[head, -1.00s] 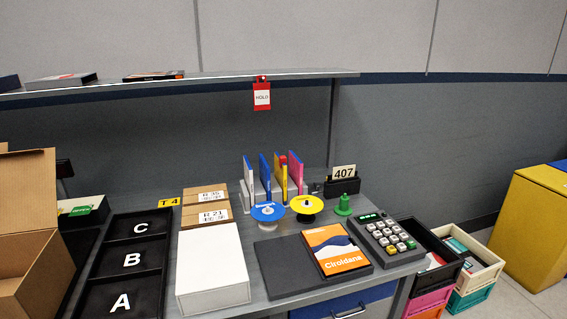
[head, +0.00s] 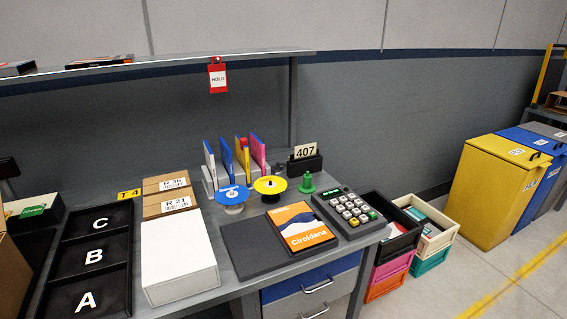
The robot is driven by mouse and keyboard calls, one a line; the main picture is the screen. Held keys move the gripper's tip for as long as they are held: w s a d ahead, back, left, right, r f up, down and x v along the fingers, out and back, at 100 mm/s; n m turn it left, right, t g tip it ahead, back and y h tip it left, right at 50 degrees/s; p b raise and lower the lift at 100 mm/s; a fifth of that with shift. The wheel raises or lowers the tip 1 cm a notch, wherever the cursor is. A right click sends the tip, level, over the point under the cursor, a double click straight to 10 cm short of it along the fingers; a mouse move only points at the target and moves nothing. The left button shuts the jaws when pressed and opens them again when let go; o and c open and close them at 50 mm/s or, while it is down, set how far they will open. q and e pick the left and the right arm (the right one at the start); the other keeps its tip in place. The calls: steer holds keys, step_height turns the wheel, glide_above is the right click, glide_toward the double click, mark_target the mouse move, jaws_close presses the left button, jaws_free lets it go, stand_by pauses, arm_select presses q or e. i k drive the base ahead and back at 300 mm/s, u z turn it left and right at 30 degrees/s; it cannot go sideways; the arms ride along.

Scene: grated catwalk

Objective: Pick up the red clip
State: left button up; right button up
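A small red piece (head: 242,142) sits at the top of the yellow book (head: 241,156) in the book rack on the desk. Another small red piece (head: 216,60) is at the shelf edge, at the top of a red-bordered HOLD tag (head: 218,78). Both are small, and I cannot tell from their shape which is the red clip. Neither of my grippers is in view.
The desk holds a white box (head: 180,262), lettered black trays (head: 93,256), blue and yellow discs (head: 270,185), an orange book (head: 300,230) and a keypad (head: 347,212). Stacked crates (head: 428,226) and a yellow bin (head: 490,195) stand right, beside open floor.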

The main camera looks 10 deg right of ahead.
mark_target(243, 141)
steer(key=z, duration=1.95)
steer(key=i, duration=1.8)
steer(key=u, duration=0.8)
